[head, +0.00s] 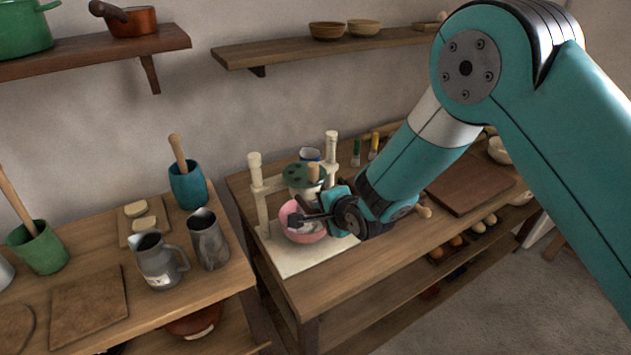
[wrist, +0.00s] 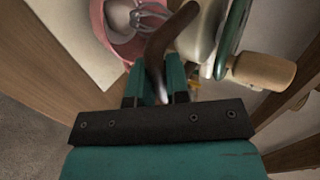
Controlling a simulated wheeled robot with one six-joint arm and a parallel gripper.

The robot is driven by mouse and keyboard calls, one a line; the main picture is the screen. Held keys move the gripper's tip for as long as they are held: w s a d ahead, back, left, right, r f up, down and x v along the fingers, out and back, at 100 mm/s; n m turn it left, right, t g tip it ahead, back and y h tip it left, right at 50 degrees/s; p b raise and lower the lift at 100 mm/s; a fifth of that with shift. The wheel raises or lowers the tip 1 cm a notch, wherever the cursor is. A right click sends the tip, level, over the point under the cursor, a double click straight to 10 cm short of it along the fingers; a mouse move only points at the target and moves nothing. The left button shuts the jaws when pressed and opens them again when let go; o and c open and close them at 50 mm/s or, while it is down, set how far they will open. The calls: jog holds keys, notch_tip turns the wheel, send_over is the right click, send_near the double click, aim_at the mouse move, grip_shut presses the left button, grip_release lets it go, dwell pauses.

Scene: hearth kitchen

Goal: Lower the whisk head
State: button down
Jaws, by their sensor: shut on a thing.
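The whisk stand has two cream posts (head: 260,192) on a pale base board (head: 290,258). A pink bowl (head: 309,232) sits on the board between the posts. The head carries a green wheel (head: 303,175) with a wooden knob (wrist: 262,71). In the wrist view the wire whisk (wrist: 150,16) shows over or inside the pink bowl (wrist: 122,38); its depth I cannot tell. My gripper (head: 322,212) is at the front of the stand. Its fingers (wrist: 160,88) are shut on a dark curved lever (wrist: 166,42).
The stand is on a wooden table (head: 375,270). A blue-rimmed cup (head: 309,155) and brushes (head: 356,152) stand behind it. A brown board (head: 470,182) lies to the right. Metal jugs (head: 208,240) stand on the left table, across a gap. Wall shelves (head: 325,50) hang above.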

jog(key=shift+f+b, duration=1.65)
jog(key=shift+f, duration=0.45)
jog(key=c, duration=1)
grip_release()
jog(key=shift+r, duration=0.15)
jog(key=p+v, duration=0.2)
jog(key=v, duration=0.5)
jog(key=shift+p, duration=0.3)
